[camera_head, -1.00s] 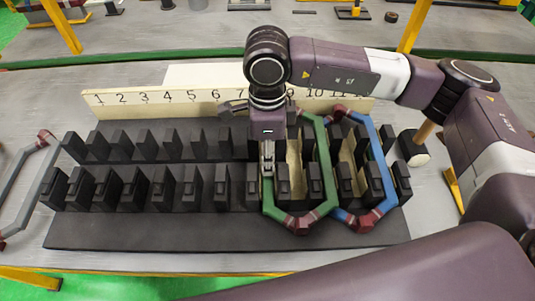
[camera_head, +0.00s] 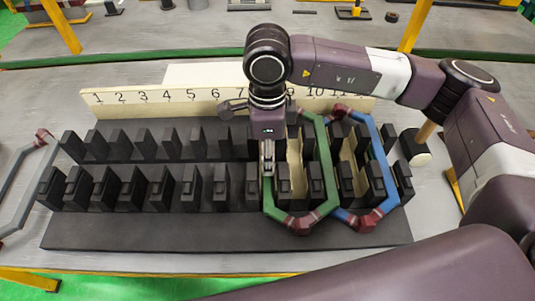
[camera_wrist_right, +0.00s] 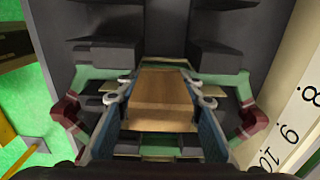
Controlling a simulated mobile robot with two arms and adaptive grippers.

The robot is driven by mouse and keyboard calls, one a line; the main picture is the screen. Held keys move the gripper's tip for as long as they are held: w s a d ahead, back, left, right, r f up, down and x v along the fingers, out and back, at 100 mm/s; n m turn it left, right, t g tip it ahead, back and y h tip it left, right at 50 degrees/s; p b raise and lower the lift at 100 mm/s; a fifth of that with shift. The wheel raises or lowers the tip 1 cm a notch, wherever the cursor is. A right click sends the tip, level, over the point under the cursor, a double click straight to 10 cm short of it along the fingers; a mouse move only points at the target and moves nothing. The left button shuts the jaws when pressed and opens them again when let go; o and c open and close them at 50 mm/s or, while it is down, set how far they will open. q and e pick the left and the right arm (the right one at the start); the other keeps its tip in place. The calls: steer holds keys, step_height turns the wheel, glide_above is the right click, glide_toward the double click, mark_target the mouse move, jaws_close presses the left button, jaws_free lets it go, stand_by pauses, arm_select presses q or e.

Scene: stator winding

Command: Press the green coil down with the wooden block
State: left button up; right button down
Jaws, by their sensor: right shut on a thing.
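The green coil (camera_head: 328,165) sits in the slots of the black stator block (camera_head: 150,232), left of the blue coil (camera_head: 380,150). Its near end (camera_head: 300,224) has dark red wrapping. My right gripper (camera_head: 267,172) points down over the green coil's left side and hides much of that side. In the right wrist view my right gripper (camera_wrist_right: 162,105) is shut on the wooden block (camera_wrist_right: 163,95), with the green coil (camera_wrist_right: 90,75) showing on both sides. Whether the block touches the coil cannot be told. My left gripper is not in view.
A numbered board (camera_head: 150,103) stands behind the stator block. A grey coil (camera_head: 20,190) lies at the left table edge. The left slots are empty.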

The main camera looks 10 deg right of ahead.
steer(key=shift+f+b, duration=0.2)
steer(key=shift+b, duration=0.15)
stand_by(0.6)
steer(key=shift+r+p, duration=2.6)
steer(key=shift+r, duration=3.25)
